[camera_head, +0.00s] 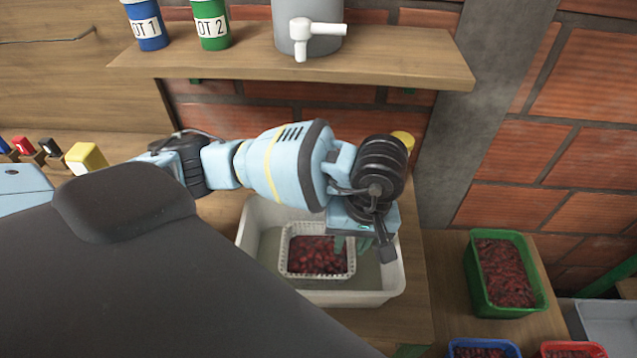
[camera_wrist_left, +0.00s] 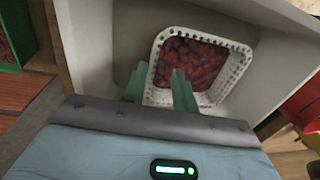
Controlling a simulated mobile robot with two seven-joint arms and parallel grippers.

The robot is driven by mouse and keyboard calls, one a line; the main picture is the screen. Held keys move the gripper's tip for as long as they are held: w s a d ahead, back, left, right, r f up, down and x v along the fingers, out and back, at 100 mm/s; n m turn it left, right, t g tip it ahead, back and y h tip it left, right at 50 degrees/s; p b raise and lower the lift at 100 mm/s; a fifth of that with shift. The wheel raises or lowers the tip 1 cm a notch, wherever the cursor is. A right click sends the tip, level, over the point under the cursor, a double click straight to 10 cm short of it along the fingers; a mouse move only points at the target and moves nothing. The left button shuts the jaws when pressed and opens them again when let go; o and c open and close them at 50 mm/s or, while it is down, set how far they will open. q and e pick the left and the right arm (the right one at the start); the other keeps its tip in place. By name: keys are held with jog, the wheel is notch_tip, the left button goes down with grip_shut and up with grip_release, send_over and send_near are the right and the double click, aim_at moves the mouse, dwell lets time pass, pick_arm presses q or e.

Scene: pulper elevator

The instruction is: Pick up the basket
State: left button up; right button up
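A small white perforated basket (camera_head: 316,277) holding dark red fruit sits inside a larger white tub (camera_head: 345,298). The basket also shows in the left wrist view (camera_wrist_left: 205,36), slightly turned. My left gripper (camera_head: 350,244) reaches down over the basket's right side in the head view. In the left wrist view its two green fingers (camera_wrist_left: 160,68) stand apart. One is outside the basket wall and the other overlaps the inside, with the wall between them in the picture. I cannot tell whether they touch it. My right gripper is not in view.
A wooden shelf (camera_head: 290,65) with cups and a grey dispenser (camera_head: 308,25) hangs behind my left arm. A green crate (camera_head: 470,275) of red fruit stands at right, with blue (camera_head: 485,343) and red (camera_head: 572,346) crates below. A brick wall is behind.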

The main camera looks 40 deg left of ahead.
aim_at(349, 256)
pick_arm(q)
jog(key=shift+w+a+f, duration=0.1)
jog(key=shift+w+f, duration=0.05)
jog(key=shift+f, duration=1.15)
jog(key=shift+w+a+f, duration=0.1)
jog(key=shift+w+f, duration=0.05)
jog(key=shift+f, duration=1.15)
jog(key=shift+c, duration=0.5)
grip_shut()
